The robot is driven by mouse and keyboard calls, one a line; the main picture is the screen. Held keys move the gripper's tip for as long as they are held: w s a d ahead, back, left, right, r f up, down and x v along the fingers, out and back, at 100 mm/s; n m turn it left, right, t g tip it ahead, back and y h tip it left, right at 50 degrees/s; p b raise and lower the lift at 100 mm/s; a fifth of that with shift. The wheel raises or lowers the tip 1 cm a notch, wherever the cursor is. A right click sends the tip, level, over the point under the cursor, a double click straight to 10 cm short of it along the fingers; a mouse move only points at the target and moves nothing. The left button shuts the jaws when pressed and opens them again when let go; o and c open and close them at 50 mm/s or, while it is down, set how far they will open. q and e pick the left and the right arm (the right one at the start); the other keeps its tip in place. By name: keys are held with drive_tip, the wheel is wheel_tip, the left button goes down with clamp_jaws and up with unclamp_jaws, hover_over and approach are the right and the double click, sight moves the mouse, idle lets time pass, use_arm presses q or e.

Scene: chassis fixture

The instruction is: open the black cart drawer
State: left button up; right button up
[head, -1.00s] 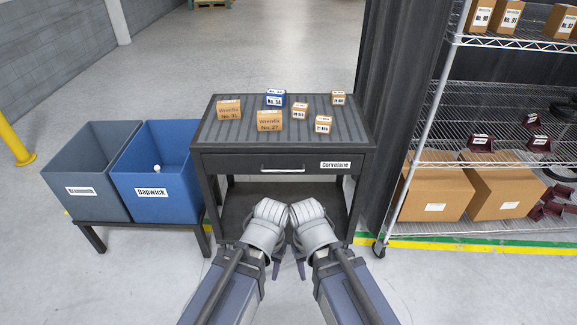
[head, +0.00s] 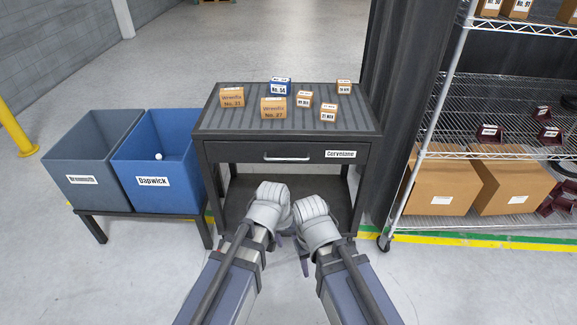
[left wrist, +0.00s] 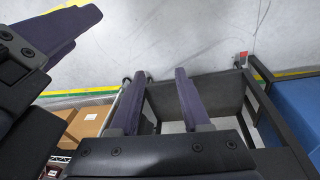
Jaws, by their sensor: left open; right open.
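The black cart (head: 215,150) stands ahead of me, and its drawer (head: 240,153) is closed under the ribbed top. The drawer has a silver bar handle (head: 287,157) at the middle and a "Corvelane" label to its right. My left gripper (head: 282,240) is below and in front of the handle, apart from it; the left wrist view shows its two fingers (left wrist: 160,75) spread with nothing between them. My right gripper (head: 302,260) is just right of it, pointing down, open and apart from the cart. Its fingers are partly hidden in the head view.
Several small boxes (head: 273,107) stand on the cart top. Grey (head: 90,180) and blue (head: 150,182) bins sit on a low stand at left. A wire shelf (head: 430,130) with cartons and a dark curtain are at right. Floor in front of the cart is clear.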

use_arm(q)
drive_tip(key=w+d+f+n+t+h+b, duration=0.1)
drive_tip(key=w+d+f+b, duration=0.15)
drive_tip(key=w, duration=0.25)
drive_tip(key=w+d+f+n+t+h+b, duration=0.1)
drive_tip(key=w+f+n+h+b, duration=0.15)
drive_tip(key=w, duration=0.35)
drive_tip(key=n+t+b, duration=1.1)
drive_tip(key=n+b, duration=0.2)
drive_tip(key=b, duration=0.3)
approach(287, 159)
drive_tip(key=w+f, duration=0.1)
drive_tip(key=w, duration=0.2)
drive_tip(key=shift+h, duration=0.45)
drive_tip(key=shift+b+x, duration=0.6)
drive_tip(key=shift+x, duration=3.3)
drive_tip(key=shift+s+f, duration=0.1)
drive_tip(key=shift+s, duration=0.05)
use_arm(e)
wheel_tip(287, 159, down, 25)
use_arm(q)
drive_tip(key=shift+d, duration=0.1)
drive_tip(key=shift+c, duration=0.2)
use_arm(e)
drive_tip(key=shift+r, duration=0.1)
use_arm(q)
clamp_jaws()
drive_tip(key=shift+s, duration=0.1)
